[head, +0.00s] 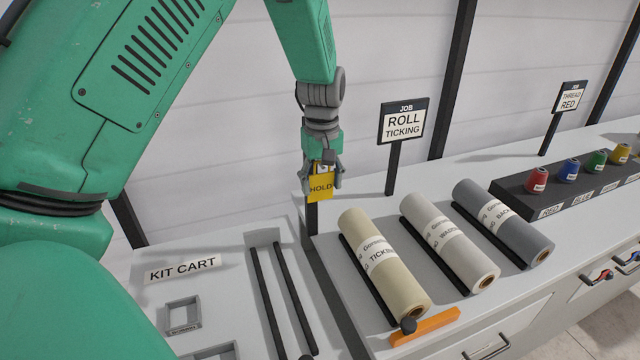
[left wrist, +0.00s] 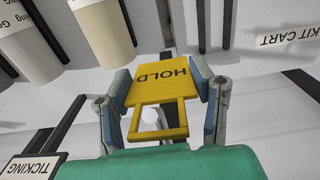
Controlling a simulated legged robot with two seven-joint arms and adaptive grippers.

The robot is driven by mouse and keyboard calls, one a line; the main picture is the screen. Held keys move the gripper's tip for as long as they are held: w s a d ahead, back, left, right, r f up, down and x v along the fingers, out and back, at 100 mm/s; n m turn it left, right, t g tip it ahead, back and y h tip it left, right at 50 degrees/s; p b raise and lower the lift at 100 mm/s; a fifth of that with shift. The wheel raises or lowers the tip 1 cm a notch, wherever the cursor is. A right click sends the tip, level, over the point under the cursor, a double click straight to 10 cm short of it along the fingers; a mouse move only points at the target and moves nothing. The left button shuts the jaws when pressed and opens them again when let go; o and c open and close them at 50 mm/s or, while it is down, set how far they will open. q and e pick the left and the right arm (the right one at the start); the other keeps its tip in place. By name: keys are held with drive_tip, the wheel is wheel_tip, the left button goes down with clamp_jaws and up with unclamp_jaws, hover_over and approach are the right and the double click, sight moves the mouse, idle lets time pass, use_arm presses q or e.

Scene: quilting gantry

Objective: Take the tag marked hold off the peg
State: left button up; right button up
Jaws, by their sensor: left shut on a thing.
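The yellow tag marked HOLD (head: 320,188) hangs near the top of a dark post (head: 312,219) at the back edge of the kit cart. My left gripper (head: 322,174) comes down from above and is shut on the tag. In the left wrist view the tag (left wrist: 162,82) sits between the two fingers (left wrist: 163,92), with its open loop towards the palm. My right gripper is not in view.
The kit cart (head: 225,285) is on the left, with two dark rails and small frames. Three fabric rolls (head: 385,265) lie on the counter to the right. A ROLL TICKING sign (head: 404,121) stands behind them. An orange piece (head: 425,326) lies at the front.

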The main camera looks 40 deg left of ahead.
sight(325, 178)
use_arm(q)
drive_tip(key=s+d+r+b, duration=0.1)
drive_tip(key=s+d+r, duration=0.2)
drive_tip(key=d, duration=0.3)
drive_tip(key=s+d+r, duration=0.3)
drive_tip(key=d+r, duration=0.1)
drive_tip(key=d, duration=0.1)
drive_tip(key=shift+d+r+b, duration=0.2)
drive_tip(key=shift+d+b, duration=0.15)
drive_tip(key=shift+b, duration=0.05)
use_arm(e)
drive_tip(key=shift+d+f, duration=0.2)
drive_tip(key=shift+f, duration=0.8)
use_arm(q)
drive_tip(key=shift+w, duration=0.1)
drive_tip(key=shift+w+a+f+p, duration=0.25)
drive_tip(key=shift+w+a+f, duration=0.55)
drive_tip(key=shift+a, duration=0.85)
drive_tip(key=shift+w+a+f+p, duration=0.3)
drive_tip(key=shift+w+a+f, duration=0.5)
drive_tip(key=shift+a, duration=0.8)
drive_tip(key=shift+w+a+f+p, duration=0.25)
drive_tip(key=shift+w+a+f, duration=0.55)
drive_tip(key=shift+a, duration=0.85)
drive_tip(key=shift+a+f, duration=0.1)
drive_tip(key=shift+a, duration=0.05)
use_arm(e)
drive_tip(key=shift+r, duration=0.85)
use_arm(q)
drive_tip(key=shift+w+a, duration=0.15)
